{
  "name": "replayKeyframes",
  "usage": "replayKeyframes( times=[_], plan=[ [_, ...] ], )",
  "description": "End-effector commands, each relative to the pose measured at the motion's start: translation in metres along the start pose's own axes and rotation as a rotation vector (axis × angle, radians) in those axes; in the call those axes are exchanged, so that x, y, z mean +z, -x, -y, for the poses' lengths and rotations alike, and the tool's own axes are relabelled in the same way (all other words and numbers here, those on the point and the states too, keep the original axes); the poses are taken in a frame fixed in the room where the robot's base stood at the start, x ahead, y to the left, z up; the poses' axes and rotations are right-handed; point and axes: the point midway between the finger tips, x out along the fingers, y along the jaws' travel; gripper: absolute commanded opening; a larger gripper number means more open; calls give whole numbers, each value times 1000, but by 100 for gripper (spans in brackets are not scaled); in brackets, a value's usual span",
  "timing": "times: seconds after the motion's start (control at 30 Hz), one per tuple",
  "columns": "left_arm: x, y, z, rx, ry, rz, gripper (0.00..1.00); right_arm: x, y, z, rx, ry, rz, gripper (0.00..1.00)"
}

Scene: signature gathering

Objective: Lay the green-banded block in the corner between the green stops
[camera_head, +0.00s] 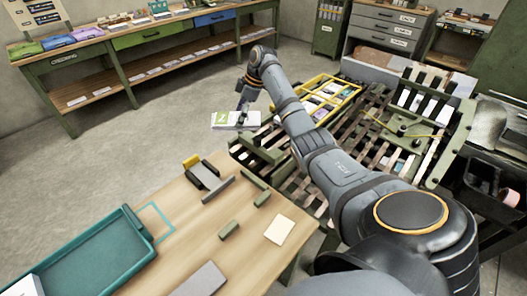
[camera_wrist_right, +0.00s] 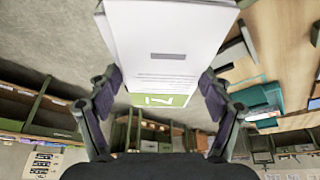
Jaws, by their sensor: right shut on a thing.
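The green-banded block (camera_head: 226,119) is white, with a green band at one end, and hangs over the floor beyond the table's far edge. My right gripper (camera_head: 241,108) holds it. On the wooden table, low green bars look like the stops: a longer one (camera_head: 255,179), a short one (camera_head: 263,199) and another (camera_head: 229,229). Which form the corner is unclear. My left gripper is out of view.
A teal tray (camera_head: 82,262) fills the table's left side. Grey bars and a yellow piece (camera_head: 191,161) stand near its far edge. A pale card (camera_head: 279,229) lies at right. A slatted bench with a yellow rack (camera_head: 340,84) lies beyond, under my right arm.

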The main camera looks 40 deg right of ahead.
Motion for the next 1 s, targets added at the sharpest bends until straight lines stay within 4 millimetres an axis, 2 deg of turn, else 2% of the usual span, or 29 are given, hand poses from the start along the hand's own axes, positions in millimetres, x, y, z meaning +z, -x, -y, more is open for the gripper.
replayKeyframes(
  times=[0.07,0.13,0.27,0.33,0.47,0.57,0.67,0.8,0.9,1.0],
  plan=[
    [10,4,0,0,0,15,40,5,2,-1,1,-2,1,38],
    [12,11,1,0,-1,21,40,20,7,-2,2,-7,3,38],
    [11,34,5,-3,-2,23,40,62,23,4,-6,12,11,38],
    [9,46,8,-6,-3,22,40,79,32,16,-23,53,10,38],
    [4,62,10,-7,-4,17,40,93,41,50,-68,160,8,38],
    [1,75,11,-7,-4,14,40,94,44,85,-110,260,8,38],
    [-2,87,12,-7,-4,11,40,91,43,130,-159,372,8,38],
    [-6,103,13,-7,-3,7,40,85,39,206,-231,536,8,38],
    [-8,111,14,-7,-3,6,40,83,37,257,-270,626,7,38],
    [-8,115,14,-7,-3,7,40,82,36,292,-292,685,5,38]
  ],
)
